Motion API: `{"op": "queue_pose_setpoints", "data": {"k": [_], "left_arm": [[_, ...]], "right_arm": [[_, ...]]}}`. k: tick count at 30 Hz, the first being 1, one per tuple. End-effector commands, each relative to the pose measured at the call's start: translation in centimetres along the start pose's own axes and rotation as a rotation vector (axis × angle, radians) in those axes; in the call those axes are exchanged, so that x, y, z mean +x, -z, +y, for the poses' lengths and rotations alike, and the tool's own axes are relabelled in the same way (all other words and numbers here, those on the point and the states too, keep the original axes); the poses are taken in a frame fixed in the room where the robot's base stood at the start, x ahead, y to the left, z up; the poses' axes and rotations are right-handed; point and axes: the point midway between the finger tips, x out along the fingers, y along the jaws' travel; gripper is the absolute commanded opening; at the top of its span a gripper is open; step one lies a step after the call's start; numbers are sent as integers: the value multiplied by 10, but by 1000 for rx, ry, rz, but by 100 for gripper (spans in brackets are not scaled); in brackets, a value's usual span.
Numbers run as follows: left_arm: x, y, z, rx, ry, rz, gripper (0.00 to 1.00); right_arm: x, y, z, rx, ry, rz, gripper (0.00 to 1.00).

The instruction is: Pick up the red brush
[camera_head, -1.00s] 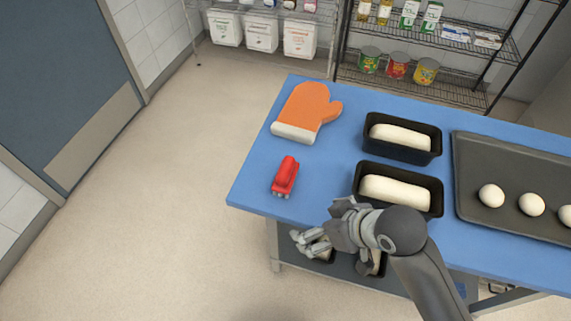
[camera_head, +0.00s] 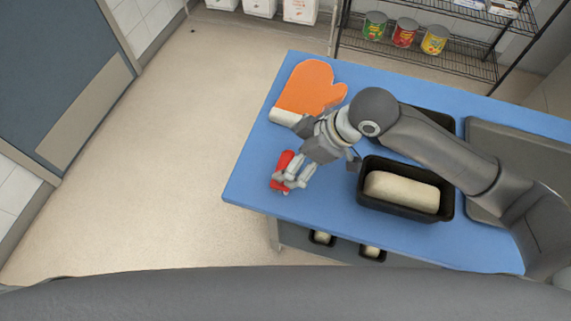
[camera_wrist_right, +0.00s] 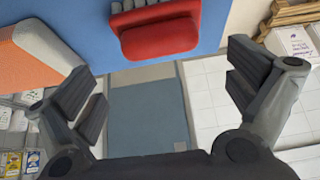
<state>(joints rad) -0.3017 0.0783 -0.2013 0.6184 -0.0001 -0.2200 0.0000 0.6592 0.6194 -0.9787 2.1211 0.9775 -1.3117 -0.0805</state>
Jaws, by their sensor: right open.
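The red brush (camera_head: 282,162) lies on the blue table near its left edge, partly hidden by my right gripper in the head view. In the right wrist view the brush (camera_wrist_right: 160,38) is at the top centre, with its red handle facing the camera. My right gripper (camera_head: 291,178) is over the brush in the head view. In the wrist view its two fingers (camera_wrist_right: 168,98) are spread wide, with the brush beyond them and nothing held. I cannot tell from the frames whether a finger touches the brush. My left gripper is not in view.
An orange oven mitt (camera_head: 310,85) lies behind the brush, close to my right gripper. A black loaf pan (camera_head: 408,211) with dough stands to the right. Another pan is mostly hidden behind my right arm. The blue table (camera_head: 250,190) is clear left of the brush.

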Motion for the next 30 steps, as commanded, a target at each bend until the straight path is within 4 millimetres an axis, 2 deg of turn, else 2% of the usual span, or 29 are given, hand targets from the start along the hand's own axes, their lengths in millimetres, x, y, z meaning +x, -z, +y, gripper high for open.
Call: {"op": "queue_pose_setpoints", "data": {"k": [3, 11, 18, 22, 28, 30], "left_arm": [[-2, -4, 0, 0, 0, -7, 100], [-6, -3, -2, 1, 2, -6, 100], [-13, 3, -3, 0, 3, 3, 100], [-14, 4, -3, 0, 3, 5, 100], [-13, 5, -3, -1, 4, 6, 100], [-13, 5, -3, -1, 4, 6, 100]], "right_arm": [[18, 0, 0, 3, 2, 0, 100], [39, -3, -2, 3, 2, 0, 100], [73, -8, -2, 2, 0, 1, 100], [80, -8, -2, 0, -2, 2, 100], [81, -9, -2, -1, -2, 1, 100], [81, -9, -2, -1, -2, 1, 94]]}}
